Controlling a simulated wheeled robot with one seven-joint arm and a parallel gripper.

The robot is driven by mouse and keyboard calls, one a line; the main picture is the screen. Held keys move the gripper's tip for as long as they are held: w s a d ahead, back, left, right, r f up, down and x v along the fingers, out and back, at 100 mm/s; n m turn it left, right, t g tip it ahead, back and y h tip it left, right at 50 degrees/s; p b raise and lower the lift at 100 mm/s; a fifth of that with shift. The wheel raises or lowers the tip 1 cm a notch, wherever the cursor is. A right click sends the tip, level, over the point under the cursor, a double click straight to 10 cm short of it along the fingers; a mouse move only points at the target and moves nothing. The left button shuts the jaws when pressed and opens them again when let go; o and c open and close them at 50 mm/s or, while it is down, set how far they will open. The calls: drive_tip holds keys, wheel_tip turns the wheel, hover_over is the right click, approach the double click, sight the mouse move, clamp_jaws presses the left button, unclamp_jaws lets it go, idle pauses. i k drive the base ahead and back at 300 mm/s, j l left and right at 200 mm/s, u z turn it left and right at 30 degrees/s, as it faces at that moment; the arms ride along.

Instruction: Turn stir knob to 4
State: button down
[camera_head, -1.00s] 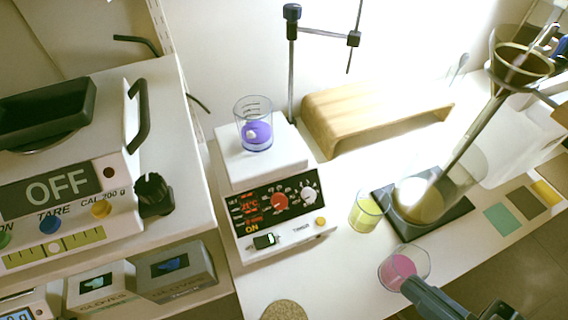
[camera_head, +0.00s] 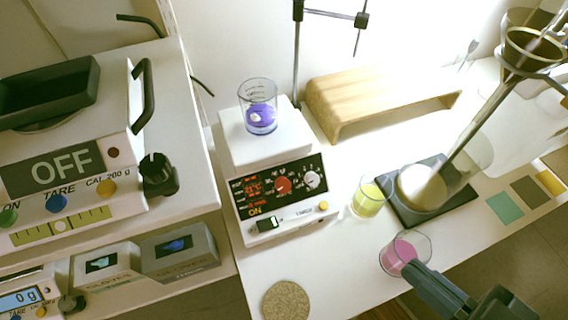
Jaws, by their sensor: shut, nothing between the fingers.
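The white hotplate stirrer (camera_head: 266,150) stands at the middle of the bench, its dark front panel lit with red digits and "ON". The panel has a red knob (camera_head: 283,185) and a white knob (camera_head: 313,179) to its right. Which one is the stir knob, and the numbers around them, are too small to read. A beaker with purple liquid (camera_head: 260,117) stands on the plate. My gripper (camera_head: 412,268) is at the lower right, shut and empty, well apart from the knobs. Its tip overlaps the beaker of pink liquid (camera_head: 399,252); I cannot tell whether they touch.
A beaker of yellow liquid (camera_head: 368,199) stands right of the stirrer, beside a dark base (camera_head: 446,206) with a glass vessel. A cork mat (camera_head: 286,301) lies in front. A wooden stand (camera_head: 340,118) is behind. A balance reading OFF (camera_head: 62,168) is at left.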

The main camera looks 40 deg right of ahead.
sight(312, 179)
drive_tip(key=k+j, duration=0.35)
drive_tip(key=j, duration=0.15)
drive_tip(key=k+j, duration=0.4)
drive_tip(key=j+u, duration=0.05)
drive_tip(key=j, duration=0.05)
